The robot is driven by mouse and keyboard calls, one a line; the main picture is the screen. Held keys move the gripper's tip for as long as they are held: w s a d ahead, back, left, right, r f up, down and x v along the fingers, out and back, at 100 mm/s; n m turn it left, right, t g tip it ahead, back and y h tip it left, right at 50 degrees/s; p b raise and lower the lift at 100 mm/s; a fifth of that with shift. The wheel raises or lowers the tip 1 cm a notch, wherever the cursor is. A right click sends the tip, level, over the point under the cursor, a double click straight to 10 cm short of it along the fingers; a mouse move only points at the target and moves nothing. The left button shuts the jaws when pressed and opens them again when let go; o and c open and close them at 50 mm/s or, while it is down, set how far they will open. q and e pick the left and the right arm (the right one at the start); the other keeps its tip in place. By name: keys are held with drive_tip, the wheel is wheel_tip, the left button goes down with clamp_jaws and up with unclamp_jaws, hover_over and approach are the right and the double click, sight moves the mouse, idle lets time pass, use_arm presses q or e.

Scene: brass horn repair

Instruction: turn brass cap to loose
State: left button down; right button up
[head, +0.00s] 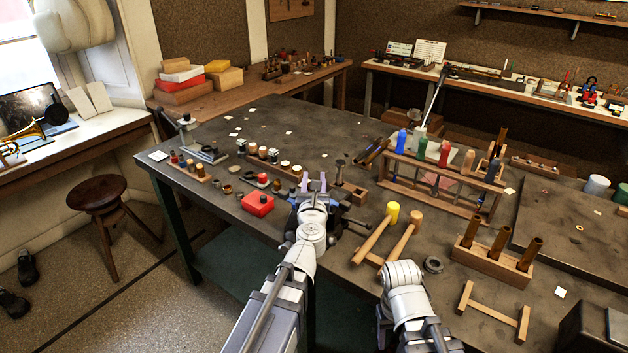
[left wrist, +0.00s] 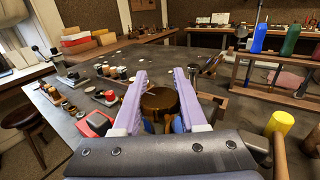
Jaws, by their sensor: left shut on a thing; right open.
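My left gripper (head: 315,179) is over the near edge of the dark bench, its two purple fingers pointing away from me. In the left wrist view the fingers (left wrist: 163,80) stand on either side of a round, dark brass cap (left wrist: 158,101) and are shut on it. The cap's flat top shows; its lower part is hidden by the gripper body. In the head view the cap is too hidden by my gripper to make out. My right arm reaches in at the lower middle, but its gripper fingers do not show.
A red box (head: 257,204) sits left of my left gripper. Two mallets (head: 403,238) lie to its right. A wooden block with brass tubes (head: 491,262) is at the right. The bench's back left is mostly clear.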

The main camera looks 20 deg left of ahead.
use_arm(q)
drive_tip(key=shift+c, duration=2.2)
unclamp_jaws()
wheel_tip(320, 180, up, 10)
drive_tip(key=p, duration=1)
drive_tip(key=shift+d, duration=0.1)
